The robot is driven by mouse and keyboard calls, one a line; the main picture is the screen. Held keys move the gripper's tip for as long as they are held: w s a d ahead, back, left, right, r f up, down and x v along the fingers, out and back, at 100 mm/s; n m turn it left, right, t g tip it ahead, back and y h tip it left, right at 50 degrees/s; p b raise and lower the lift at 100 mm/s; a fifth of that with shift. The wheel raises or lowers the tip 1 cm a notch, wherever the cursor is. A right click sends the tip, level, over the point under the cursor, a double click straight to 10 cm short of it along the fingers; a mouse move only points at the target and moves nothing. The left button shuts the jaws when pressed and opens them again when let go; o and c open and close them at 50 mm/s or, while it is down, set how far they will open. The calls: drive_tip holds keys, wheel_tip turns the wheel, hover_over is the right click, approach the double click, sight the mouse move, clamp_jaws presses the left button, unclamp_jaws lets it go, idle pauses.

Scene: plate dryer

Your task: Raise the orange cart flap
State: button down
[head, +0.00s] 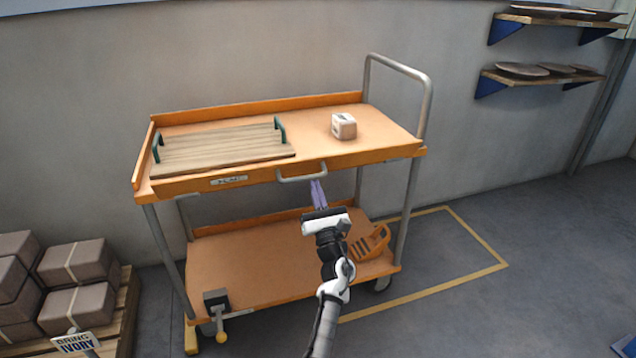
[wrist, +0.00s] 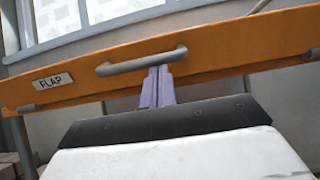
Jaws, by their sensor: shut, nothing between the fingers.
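The orange cart flap (head: 255,177) is the long front panel along the top shelf's near edge, with a label at its left and a grey bar handle (head: 302,175). In the wrist view the flap (wrist: 225,52) spans the picture, with the "FLAP" label (wrist: 53,82) left of the handle (wrist: 142,63). My gripper (head: 318,184) has purple fingers pointing up just below the right part of the handle. In the wrist view the shut fingers (wrist: 158,72) reach up to the handle's right part. I cannot tell whether they touch it. Nothing is between them.
On the cart's top (head: 310,138) are a wooden tray (head: 220,151) with green handles and a small box (head: 343,126). An orange slotted object (head: 370,243) lies on the lower shelf. Boxes (head: 75,262) stand at left; wall shelves (head: 545,78) hang at right.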

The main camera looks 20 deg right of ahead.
sight(310, 164)
wheel_tip(310, 164, up, 3)
drive_tip(key=g+p, duration=0.1)
drive_tip(key=p, duration=0.4)
drive_tip(key=shift+f+g+p, duration=0.2)
drive_tip(key=shift+g+p, duration=0.1)
drive_tip(key=shift+g, duration=0.1)
drive_tip(key=g+p, duration=0.1)
drive_tip(key=p, duration=0.1)
drive_tip(key=g+p, duration=0.1)
drive_tip(key=p, duration=0.1)
drive_tip(key=shift+w+r+p, duration=0.1)
drive_tip(key=shift+r+p, duration=0.2)
drive_tip(key=shift+r, duration=0.1)
drive_tip(key=shift+w+p, duration=0.1)
drive_tip(key=shift+p, duration=0.5)
drive_tip(key=shift+r+p, duration=0.15)
drive_tip(key=shift+p, duration=0.35)
